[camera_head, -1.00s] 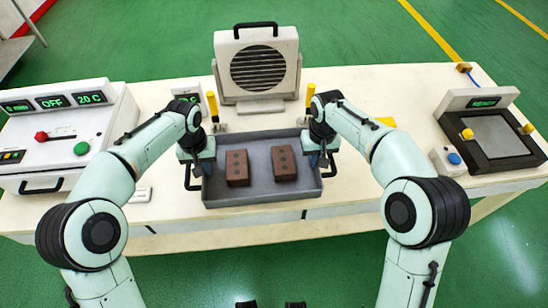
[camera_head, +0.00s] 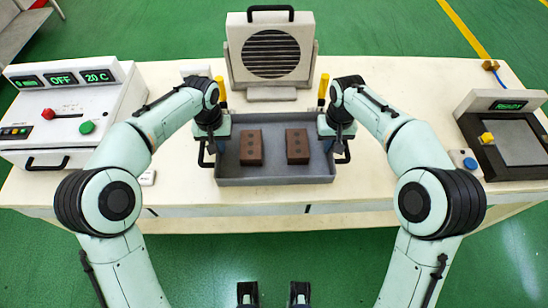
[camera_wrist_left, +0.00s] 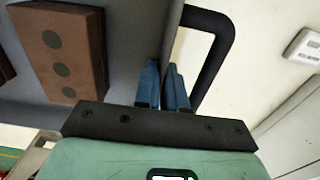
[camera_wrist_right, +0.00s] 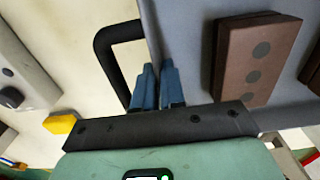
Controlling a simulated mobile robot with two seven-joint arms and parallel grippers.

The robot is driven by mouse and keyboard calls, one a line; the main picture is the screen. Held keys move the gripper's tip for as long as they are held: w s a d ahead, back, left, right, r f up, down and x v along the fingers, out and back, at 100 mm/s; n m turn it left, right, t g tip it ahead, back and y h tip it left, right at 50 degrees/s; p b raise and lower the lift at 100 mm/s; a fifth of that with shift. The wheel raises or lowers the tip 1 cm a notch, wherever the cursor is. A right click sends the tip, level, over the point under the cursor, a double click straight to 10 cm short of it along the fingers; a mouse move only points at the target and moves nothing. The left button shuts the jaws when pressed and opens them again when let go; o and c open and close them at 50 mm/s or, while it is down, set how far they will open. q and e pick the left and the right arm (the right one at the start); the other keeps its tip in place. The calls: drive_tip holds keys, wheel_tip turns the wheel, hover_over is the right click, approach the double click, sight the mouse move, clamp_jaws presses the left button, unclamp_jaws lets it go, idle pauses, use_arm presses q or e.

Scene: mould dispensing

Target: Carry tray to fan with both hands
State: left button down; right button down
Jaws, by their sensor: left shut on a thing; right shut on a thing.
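A grey shallow tray (camera_head: 275,182) with black side handles is in front of the fan (camera_head: 270,55) on the white table; I cannot tell whether it touches the tabletop. Two brown blocks with dark round spots, a left one (camera_head: 250,148) and a right one (camera_head: 297,146), lie in it. My left gripper (camera_head: 211,142) is shut on the tray's left wall; its blue fingers (camera_wrist_left: 163,88) pinch the wall beside the black handle (camera_wrist_left: 212,55). My right gripper (camera_head: 336,142) is shut on the right wall; its blue fingers (camera_wrist_right: 158,88) are beside the other handle (camera_wrist_right: 113,60).
A control box (camera_head: 65,115) reading OFF and 20 C stands at left. A dark-framed machine (camera_head: 510,140) reading READY stands at right. Yellow-topped posts, left (camera_head: 221,92) and right (camera_head: 323,88), flank the fan's front. The tabletop between tray and right machine is mostly clear.

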sight(221, 157)
use_arm(q)
drive_tip(key=shift+f, duration=0.1)
use_arm(e)
drive_tip(key=shift+f, duration=0.1)
